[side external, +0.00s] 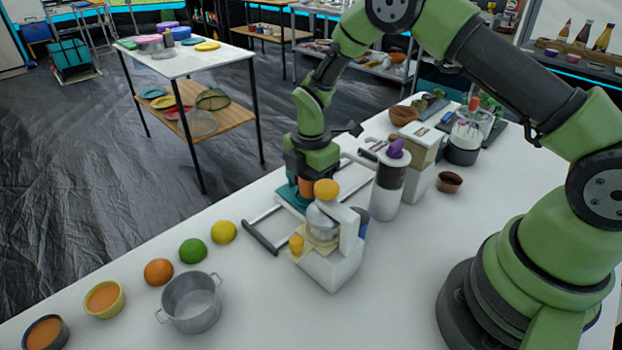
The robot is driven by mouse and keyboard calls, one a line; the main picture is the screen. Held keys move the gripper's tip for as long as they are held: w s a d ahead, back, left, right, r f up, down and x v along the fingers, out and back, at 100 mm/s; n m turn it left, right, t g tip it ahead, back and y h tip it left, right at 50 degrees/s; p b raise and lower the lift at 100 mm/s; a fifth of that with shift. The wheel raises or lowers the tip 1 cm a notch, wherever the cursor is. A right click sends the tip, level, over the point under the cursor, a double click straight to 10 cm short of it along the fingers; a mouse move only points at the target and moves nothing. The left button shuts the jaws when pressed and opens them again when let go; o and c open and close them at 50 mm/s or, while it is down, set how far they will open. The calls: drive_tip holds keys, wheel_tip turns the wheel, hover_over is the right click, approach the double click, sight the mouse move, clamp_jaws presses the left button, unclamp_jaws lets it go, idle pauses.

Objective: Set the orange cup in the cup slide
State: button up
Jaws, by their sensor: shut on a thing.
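My gripper (308,176) points down at the middle of the counter, just behind the white citrus machine. It is shut on the orange cup (306,187), of which only a small orange patch shows below the green gripper body. The fingertips and the rest of the cup are hidden. A metal-railed frame with a dark bar handle (261,238), which looks like the cup slide, lies on the counter below and in front of the gripper. A teal part (287,196) shows beside the cup. I cannot tell whether the cup touches the slide.
The citrus machine (333,262) stands close in front of the gripper, with an orange fruit on top. A grey-and-white appliance (387,187) stands to its right. Fruits, a metal pot (192,304) and bowls of orange liquid lie at left. The front counter is clear.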

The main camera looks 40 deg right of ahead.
drive_tip(key=shift+f, duration=0.65)
drive_tip(key=o, duration=0.4)
drive_tip(key=shift+o, duration=0.2)
wheel_tip(320, 180, up, 11)
idle(0.8)
